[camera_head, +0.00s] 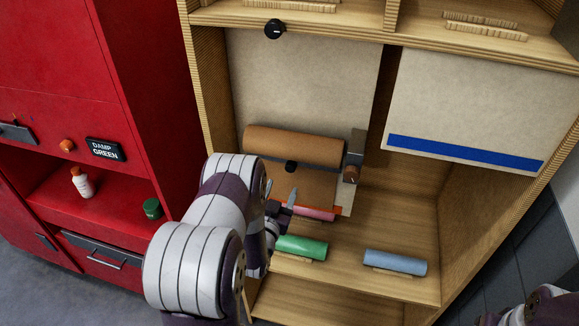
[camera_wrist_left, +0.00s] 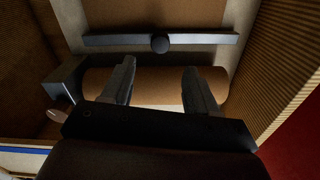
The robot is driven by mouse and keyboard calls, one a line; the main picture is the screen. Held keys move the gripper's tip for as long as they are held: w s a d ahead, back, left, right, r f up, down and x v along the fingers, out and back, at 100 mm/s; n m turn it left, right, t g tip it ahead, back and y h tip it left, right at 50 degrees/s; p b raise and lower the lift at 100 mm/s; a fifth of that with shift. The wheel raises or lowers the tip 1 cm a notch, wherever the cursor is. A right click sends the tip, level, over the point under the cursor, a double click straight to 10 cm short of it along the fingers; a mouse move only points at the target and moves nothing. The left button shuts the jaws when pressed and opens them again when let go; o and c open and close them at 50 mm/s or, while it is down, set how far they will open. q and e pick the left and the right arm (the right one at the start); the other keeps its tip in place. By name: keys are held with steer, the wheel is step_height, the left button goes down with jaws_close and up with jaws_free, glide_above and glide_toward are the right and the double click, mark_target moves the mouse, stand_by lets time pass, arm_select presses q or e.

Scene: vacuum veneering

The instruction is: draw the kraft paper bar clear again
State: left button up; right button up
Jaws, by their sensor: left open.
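The brown kraft paper roll (camera_head: 293,147) is mounted across a beige board inside the wooden cabinet. A dark bar with a round black knob (camera_head: 290,166) runs along its lower side. In the left wrist view the grey bar (camera_wrist_left: 205,39), its knob (camera_wrist_left: 160,44) and the roll (camera_wrist_left: 150,85) show ahead of the fingers. Brown paper (camera_head: 305,187) hangs below the bar. My left gripper (camera_head: 281,194) is open and empty, below the knob in the head view. Its fingers (camera_wrist_left: 158,85) overlap the roll in the left wrist view; contact cannot be told. My right gripper is out of view.
A grey block with a brown knob (camera_head: 351,174) stands at the roll's right end. Red, green (camera_head: 302,247) and blue-grey (camera_head: 396,262) rolls lie below. A board with a blue strip (camera_head: 465,153) hangs at right. The red cabinet (camera_head: 150,100) borders the left.

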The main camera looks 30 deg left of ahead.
mark_target(290, 169)
arm_select(q)
steer(key=p+x, duration=0.2)
steer(key=x, duration=0.7)
steer(key=shift+a, duration=0.1)
